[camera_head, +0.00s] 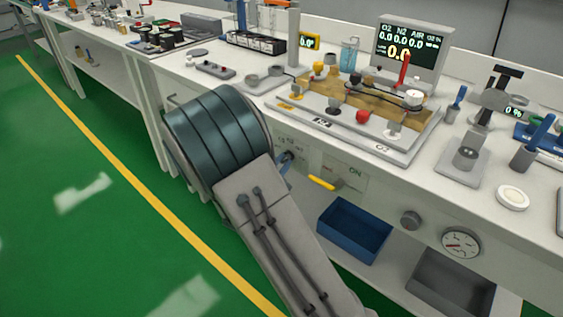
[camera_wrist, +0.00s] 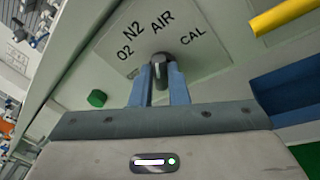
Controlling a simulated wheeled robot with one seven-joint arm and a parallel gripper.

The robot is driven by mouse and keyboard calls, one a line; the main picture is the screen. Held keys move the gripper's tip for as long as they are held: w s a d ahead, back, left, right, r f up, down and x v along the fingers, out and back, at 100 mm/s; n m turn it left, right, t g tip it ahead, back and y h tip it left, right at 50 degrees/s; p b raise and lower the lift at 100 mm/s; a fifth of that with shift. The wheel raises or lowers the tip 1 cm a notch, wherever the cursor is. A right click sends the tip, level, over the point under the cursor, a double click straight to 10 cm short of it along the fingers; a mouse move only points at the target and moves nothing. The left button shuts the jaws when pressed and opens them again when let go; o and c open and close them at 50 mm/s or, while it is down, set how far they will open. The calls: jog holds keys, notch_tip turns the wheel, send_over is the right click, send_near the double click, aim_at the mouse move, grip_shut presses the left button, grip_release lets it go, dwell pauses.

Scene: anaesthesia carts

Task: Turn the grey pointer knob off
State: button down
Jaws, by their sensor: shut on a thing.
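A dark grey pointer knob (camera_wrist: 161,58) sits on a pale panel (camera_wrist: 110,50) marked O2, N2, AIR and CAL in the wrist view. Its light pointer mark faces up, roughly towards AIR. My gripper (camera_wrist: 162,76) has its two blue fingers on either side of the knob and is shut on it. The fingers hide the knob's lower sides. In the head view my gripper (camera_head: 287,165) is at the cart's front panel, partly behind my arm, and the knob is mostly hidden there. No OFF mark is readable.
A yellow lever (camera_head: 321,183) beside an ON label is just right of my gripper. A green button (camera_wrist: 97,98) is left of it. Green floor is clear at left.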

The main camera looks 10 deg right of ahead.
jog(key=n+p, duration=0.1)
jog(key=p, duration=0.1)
jog(key=r+n+p, duration=0.1)
jog(key=p, duration=0.1)
jog(key=shift+n+g, duration=0.3)
jog(key=n+g+p, duration=0.2)
jog(key=n+p, duration=0.3)
jog(key=p, duration=0.1)
jog(key=w+n+g+h+p, duration=0.1)
jog(key=n+g+p, duration=0.1)
jog(key=n+p, duration=0.3)
jog(key=a+f+n+g+h+p, duration=0.1)
jog(key=n+p, duration=0.5)
jog(key=p, duration=0.1)
jog(key=shift+w+g+p, duration=0.2)
jog(key=shift+g+p, duration=0.1)
jog(key=shift+g, duration=0.1)
jog(key=shift+n, duration=0.3)
jog(key=c, duration=1.4)
grip_release()
jog(key=shift+a+r, duration=0.1)
jog(key=b+v, duration=0.1)
jog(key=v, duration=1.2)
jog(key=shift+a+h, duration=0.3)
jog(key=shift+a, duration=0.1)
